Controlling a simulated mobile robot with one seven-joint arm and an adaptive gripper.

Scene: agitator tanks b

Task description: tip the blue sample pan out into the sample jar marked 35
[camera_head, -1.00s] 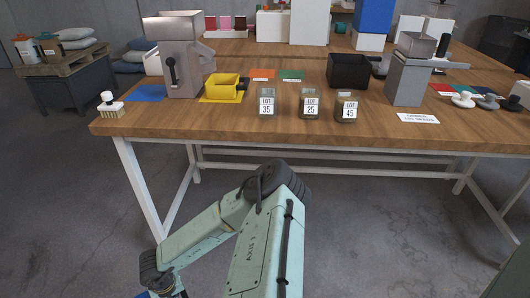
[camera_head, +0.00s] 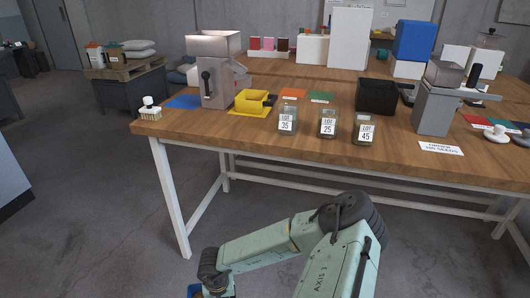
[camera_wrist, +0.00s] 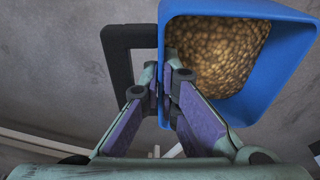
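The blue sample pan (camera_wrist: 277,85) fills the upper right of the wrist view and holds many brownish-yellow grains. My gripper (camera_wrist: 164,88) is closed at the pan's left side, by its black handle (camera_wrist: 116,65); the exact contact is partly hidden by the fingers. In the head view only a blue bit of the pan (camera_head: 193,290) shows at the bottom edge, low in front of the bench. The sample jar marked 35 (camera_head: 287,119) stands upright near the bench's front edge, left of the jars marked 25 (camera_head: 328,124) and 45 (camera_head: 365,130). My gripper is well away from it.
The wooden bench (camera_head: 230,141) has white legs. A grey machine (camera_head: 213,75), a yellow tray (camera_head: 253,102) and a brush (camera_head: 150,108) are left of the jars. The floor in front is clear.

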